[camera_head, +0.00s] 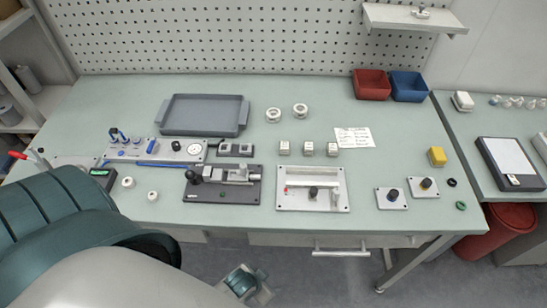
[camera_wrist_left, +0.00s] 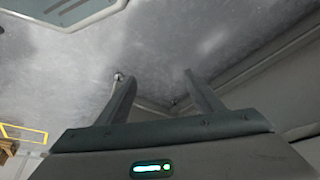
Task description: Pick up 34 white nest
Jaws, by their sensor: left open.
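Three small white blocks stand in a row at the middle of the bench: a left one (camera_head: 284,148), a middle one (camera_head: 308,148) and a right one (camera_head: 332,149). Two white ring-shaped parts, a left one (camera_head: 273,115) and a right one (camera_head: 300,110), lie behind them. I cannot read a number 34 on any part. My left gripper (camera_head: 246,283) is in front of the bench edge, apart from all the parts. In the left wrist view its fingers (camera_wrist_left: 158,76) are spread and empty over the grey floor. My right gripper is not in view.
The green bench (camera_head: 225,88) holds a grey tray (camera_head: 202,115), a dark clamp fixture (camera_head: 222,184), a light metal fixture (camera_head: 313,188) and two small button plates at the right. Red (camera_head: 371,84) and blue (camera_head: 408,86) bins stand at the back right. A drawer handle (camera_head: 341,252) projects in front.

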